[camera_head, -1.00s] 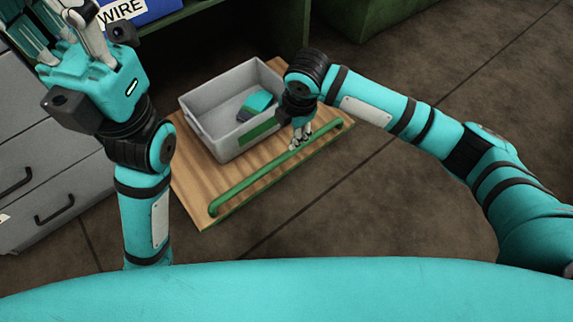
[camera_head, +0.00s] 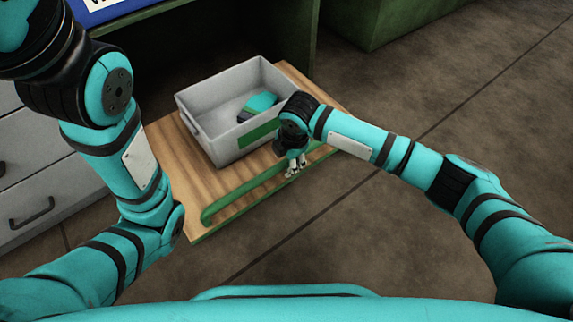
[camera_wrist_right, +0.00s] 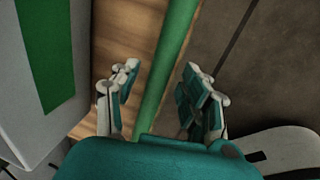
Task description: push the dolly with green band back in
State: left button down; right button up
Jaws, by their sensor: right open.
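The dolly is a flat wooden board (camera_head: 180,180) on the floor with a green bar (camera_head: 235,197) along its near edge. A grey bin (camera_head: 200,130) with a green band (camera_head: 258,136) on its near side stands on it. My right gripper (camera_head: 294,171) is at the right part of the bar. In the right wrist view the open fingers (camera_wrist_right: 160,76) lie on either side of the green bar (camera_wrist_right: 172,45); whether they touch it I cannot tell. My left arm rises at the left, and its gripper is out of the frame.
A teal and dark item (camera_head: 261,104) lies in the bin. A green shelf unit with a dark open space (camera_head: 230,40) stands behind the dolly. Grey drawers (camera_head: 35,160) are at the left, and a green cabinet (camera_head: 390,25) is at the back right. The floor (camera_head: 430,100) at right is clear.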

jog(key=shift+f, duration=0.2)
grip_shut()
dwell(0.3)
